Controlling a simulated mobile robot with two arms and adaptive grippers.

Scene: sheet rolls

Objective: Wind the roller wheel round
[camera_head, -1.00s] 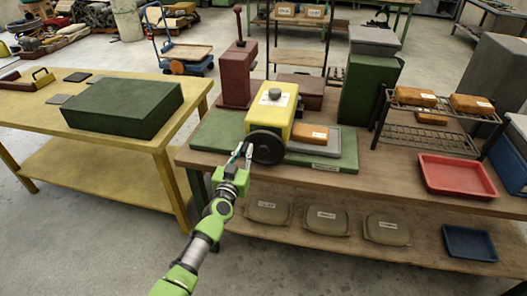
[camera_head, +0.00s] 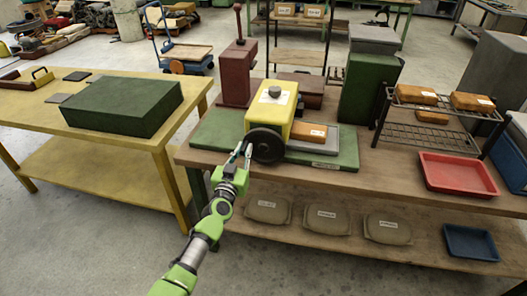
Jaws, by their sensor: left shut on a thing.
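The roller wheel (camera_head: 267,145) is a dark round disc on the front of a yellow machine (camera_head: 272,104). The machine stands on a green base plate (camera_head: 217,131) on the brown workbench. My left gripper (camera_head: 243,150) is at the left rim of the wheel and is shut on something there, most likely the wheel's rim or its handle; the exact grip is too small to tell. My right gripper is not in view.
An orange packet (camera_head: 309,131) lies right of the machine. A dark red press (camera_head: 237,75) stands behind it. A wire rack (camera_head: 428,120) and a red tray (camera_head: 456,174) are on the right. A yellow table (camera_head: 45,115) with a green block (camera_head: 123,105) is on the left.

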